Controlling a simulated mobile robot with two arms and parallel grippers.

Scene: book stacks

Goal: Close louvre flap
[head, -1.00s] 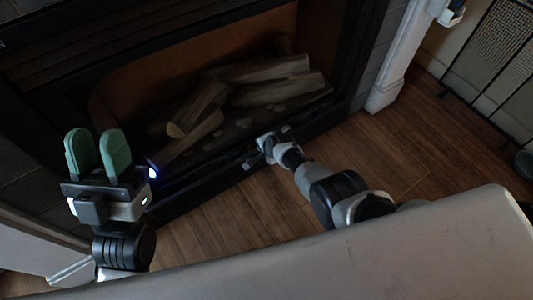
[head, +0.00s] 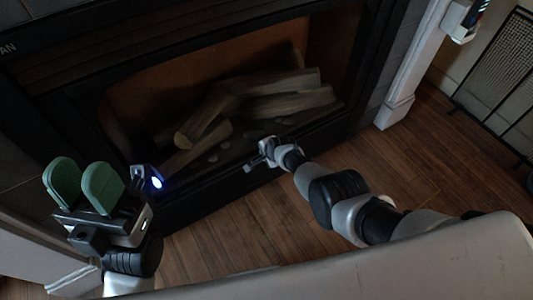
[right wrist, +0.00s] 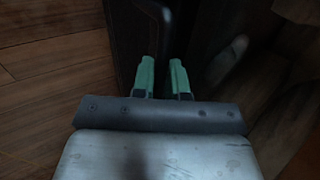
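The black fireplace front (head: 200,200) runs diagonally below the firebox opening. Its low dark panel seems to be the louvre flap, but slats and its angle are too dark to make out. My right gripper (head: 258,160) is low at this front; its fingertips are hard to see there. In the right wrist view its two green fingers (right wrist: 163,76) stand apart, beside a dark upright panel (right wrist: 132,35); I cannot tell whether they touch it. My left gripper (head: 82,184) is raised at the left, its green fingers parted and empty, away from the panel.
Logs (head: 250,100) lie in the firebox behind the front. A white trim post (head: 408,80) stands right of the fireplace, and a black mesh screen (head: 500,70) stands farther right. The wooden floor (head: 400,160) between is clear.

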